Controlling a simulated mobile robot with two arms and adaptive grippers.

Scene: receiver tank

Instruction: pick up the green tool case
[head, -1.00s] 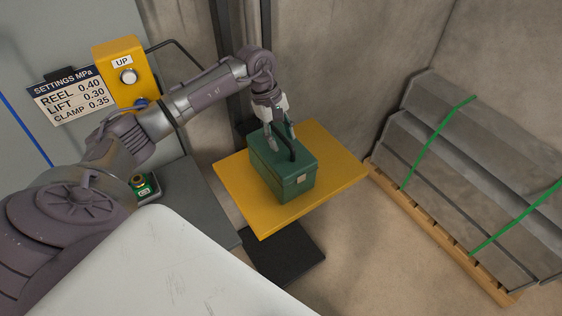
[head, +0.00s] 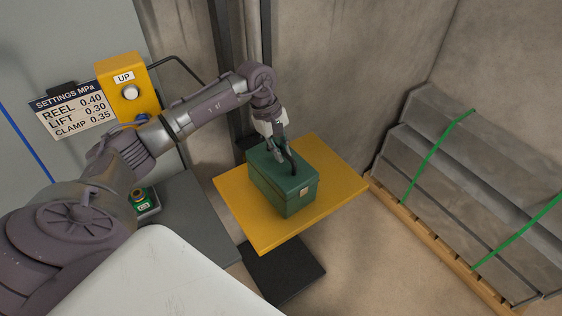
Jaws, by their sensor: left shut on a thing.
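The green tool case (head: 283,185) is upright on the yellow platform (head: 338,178), with a dark handle on its lid and a pale latch on its front. My left gripper (head: 285,157) comes down from above and is shut on the handle of the case. The case appears to be at the platform surface; I cannot tell whether there is a gap under it. My right gripper is not in view.
A yellow box with an UP button (head: 129,91) and a settings sign (head: 74,107) are on the left. A pallet (head: 432,240) of grey strapped profiles stands at the right. A black plate (head: 284,272) lies below the platform. Bare floor lies between.

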